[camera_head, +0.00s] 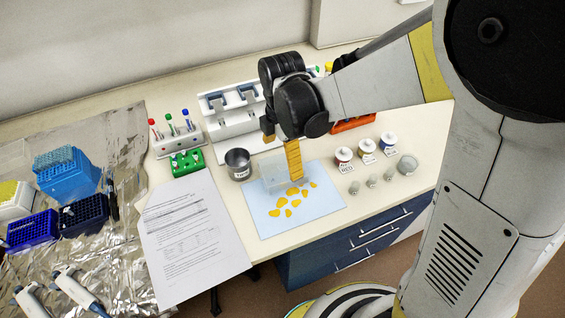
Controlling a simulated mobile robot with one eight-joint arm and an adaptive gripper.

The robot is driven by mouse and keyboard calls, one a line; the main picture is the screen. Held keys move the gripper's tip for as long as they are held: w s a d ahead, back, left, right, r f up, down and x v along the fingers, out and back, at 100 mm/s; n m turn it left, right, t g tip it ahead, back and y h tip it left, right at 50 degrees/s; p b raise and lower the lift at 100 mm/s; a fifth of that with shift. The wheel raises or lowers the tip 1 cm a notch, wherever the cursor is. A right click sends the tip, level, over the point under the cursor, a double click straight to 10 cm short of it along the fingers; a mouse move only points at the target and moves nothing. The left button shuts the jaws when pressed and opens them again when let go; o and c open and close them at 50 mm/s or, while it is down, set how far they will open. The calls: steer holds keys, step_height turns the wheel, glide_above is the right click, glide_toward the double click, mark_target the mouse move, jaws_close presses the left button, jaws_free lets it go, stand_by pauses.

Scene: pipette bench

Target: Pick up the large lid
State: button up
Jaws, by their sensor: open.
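A clear, box-like piece (272,173), which may be the large lid, stands on the pale blue mat (262,224). I cannot tell for certain that it is a lid. My gripper (291,164) points down over the back of the mat, with an orange ribbed finger beside the clear piece's right side. I cannot tell whether they touch. The jaws are open, and no held object shows. The wrist and the other finger are partly hidden or hard to make out.
Yellow-orange flat pieces (292,203) lie on the mat. A metal cup (238,164) stands left, several jars (366,146) and small vials right. A white rack (229,118) is behind. Printed paper (183,238) and foil with blue tip boxes (66,175) lie left.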

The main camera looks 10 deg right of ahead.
mark_target(284, 164)
steer(key=f, duration=0.1)
steer(key=f+b, duration=0.1)
steer(key=f, duration=0.1)
steer(key=f+b, duration=0.1)
steer(key=shift+w+d+f, duration=0.2)
steer(key=shift+w+f, duration=0.05)
steer(key=shift+f, duration=0.1)
steer(key=shift+r, duration=0.1)
steer(key=c, duration=0.9)
steer(key=shift+r, duration=0.1)
steer(key=shift+c, duration=0.2)
